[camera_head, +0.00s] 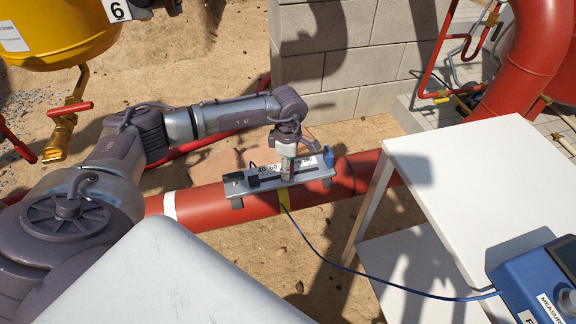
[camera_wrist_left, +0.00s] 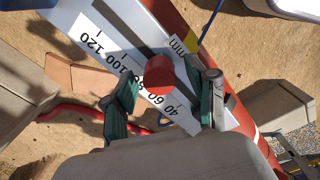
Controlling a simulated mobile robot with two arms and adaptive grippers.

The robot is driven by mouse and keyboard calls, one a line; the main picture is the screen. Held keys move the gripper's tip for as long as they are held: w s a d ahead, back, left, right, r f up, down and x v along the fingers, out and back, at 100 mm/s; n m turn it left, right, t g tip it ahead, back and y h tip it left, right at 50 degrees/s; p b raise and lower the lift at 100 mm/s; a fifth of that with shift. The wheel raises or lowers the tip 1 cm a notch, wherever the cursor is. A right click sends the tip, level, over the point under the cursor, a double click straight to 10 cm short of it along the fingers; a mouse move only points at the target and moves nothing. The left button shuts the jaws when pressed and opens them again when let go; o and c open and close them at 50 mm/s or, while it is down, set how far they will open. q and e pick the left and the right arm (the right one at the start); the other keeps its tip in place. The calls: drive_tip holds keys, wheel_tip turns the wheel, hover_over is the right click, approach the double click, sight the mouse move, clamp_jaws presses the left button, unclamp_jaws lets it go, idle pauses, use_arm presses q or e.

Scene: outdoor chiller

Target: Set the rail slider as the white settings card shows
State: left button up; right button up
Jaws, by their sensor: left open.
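The rail (camera_head: 258,183) is a grey metal bar with a white millimetre scale, mounted on a red pipe. In the left wrist view the scale (camera_wrist_left: 97,44) reads 40, 60, 100 and 120, partly covered. The slider's red knob (camera_wrist_left: 158,75) stands beside the scale, roughly by the 60 to 80 marks; its exact reading is hidden. My left gripper (camera_head: 287,170) is over the rail's middle. In the wrist view its green-padded fingers (camera_wrist_left: 165,94) are open on either side of the knob, with gaps visible. I cannot identify the settings card; my right gripper is out of view.
A white table (camera_head: 450,175) stands at right, with a blue meter (camera_head: 535,285) marked MEASURE cabled to the rail. A grey block wall (camera_head: 345,55) is behind. A yellow tank (camera_head: 60,35) with an unreadable white label (camera_head: 12,37) is at upper left.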

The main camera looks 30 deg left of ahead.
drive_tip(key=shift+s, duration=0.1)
use_arm(q)
clamp_jaws()
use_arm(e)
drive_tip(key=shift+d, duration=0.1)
use_arm(q)
drive_tip(key=shift+a, duration=0.1)
drive_tip(key=shift+s+a+p, duration=0.35)
drive_tip(key=shift+s+a, duration=0.45)
drive_tip(key=shift+s, duration=0.15)
drive_tip(key=shift+s+a, duration=0.3)
drive_tip(key=shift+s, duration=0.1)
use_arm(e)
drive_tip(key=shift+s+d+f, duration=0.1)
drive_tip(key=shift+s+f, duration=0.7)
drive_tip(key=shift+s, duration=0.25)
use_arm(q)
unclamp_jaws()
